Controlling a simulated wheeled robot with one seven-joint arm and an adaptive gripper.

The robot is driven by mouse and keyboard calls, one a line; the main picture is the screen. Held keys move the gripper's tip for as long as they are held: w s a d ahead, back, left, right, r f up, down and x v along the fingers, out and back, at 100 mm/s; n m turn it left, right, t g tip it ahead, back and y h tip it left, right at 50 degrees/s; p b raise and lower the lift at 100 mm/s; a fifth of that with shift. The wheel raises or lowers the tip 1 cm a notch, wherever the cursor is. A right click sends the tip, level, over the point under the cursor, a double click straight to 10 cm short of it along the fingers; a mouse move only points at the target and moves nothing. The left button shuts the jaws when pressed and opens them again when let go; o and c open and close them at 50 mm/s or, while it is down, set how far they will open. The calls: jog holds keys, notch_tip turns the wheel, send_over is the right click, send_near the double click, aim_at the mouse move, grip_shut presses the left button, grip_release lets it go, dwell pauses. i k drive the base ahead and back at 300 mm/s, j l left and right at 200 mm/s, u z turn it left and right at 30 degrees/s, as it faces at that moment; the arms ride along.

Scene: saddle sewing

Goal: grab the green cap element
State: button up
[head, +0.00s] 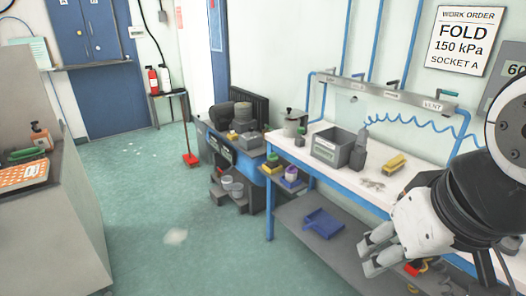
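My gripper (367,256) is at the lower right, in front of the workbench. Its two pale fingers point left with a gap between them, and I see nothing held. I cannot tell for certain which thing is the green cap element. A small green piece (272,158) is on the low blue-edged stand left of the workbench, well away from my gripper. A dark green object (26,154) lies on the left counter. My arm hides part of the bench's right side.
Open floor (150,225) lies between counter and bench.

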aim_at(272, 159)
jog(key=i+j+z, duration=0.2)
jog(key=i+j, duration=1.85)
